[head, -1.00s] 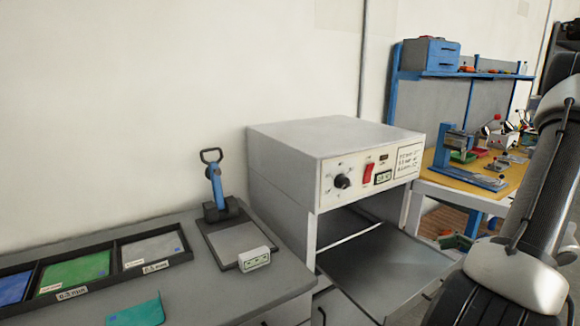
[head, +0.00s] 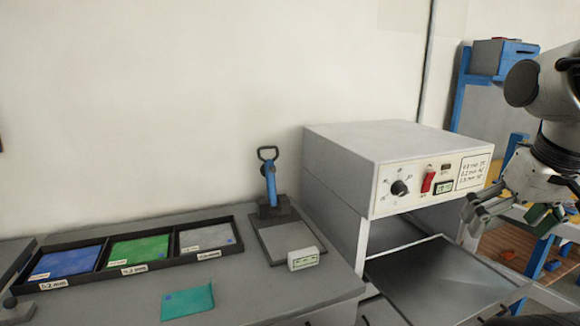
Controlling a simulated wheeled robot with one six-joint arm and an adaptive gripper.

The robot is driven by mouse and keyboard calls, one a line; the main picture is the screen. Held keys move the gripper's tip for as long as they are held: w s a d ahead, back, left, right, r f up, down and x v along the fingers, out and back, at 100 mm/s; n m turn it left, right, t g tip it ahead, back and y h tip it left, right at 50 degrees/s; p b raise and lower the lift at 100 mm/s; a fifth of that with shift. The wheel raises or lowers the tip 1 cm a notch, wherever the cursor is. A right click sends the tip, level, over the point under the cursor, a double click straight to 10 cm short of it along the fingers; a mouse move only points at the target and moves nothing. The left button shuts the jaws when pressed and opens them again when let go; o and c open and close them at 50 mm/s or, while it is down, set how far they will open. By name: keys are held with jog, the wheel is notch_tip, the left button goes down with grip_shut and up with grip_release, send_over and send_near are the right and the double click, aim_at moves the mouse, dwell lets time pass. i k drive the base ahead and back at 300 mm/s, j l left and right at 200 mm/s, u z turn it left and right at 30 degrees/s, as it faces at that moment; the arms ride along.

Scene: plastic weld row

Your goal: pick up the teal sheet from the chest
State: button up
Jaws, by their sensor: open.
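The teal sheet (head: 187,302) lies flat on the grey top of the chest (head: 240,300), in front of the sorting tray, at the lower left of the head view. It has a small blue mark near its upper left. My gripper (head: 476,212) is at the right edge of the picture, in front of the oven's right side. It is open and far to the right of the teal sheet, not touching it. Part of my gripper and arm is cut off by the frame's edge.
A black tray (head: 100,270) holds blue, green and grey sheets in compartments. A blue-handled press (head: 270,187) and a small white block (head: 303,259) stand right of the teal sheet. A grey oven (head: 340,160) has its door (head: 435,285) folded down.

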aim_at(197, 300)
jog(key=z, duration=1)
jog(key=k+l+u, duration=0.15)
jog(key=u, duration=2)
jog(key=i+l+u, duration=0.25)
jog(key=i+l, duration=0.2)
jog(key=l, duration=0.3)
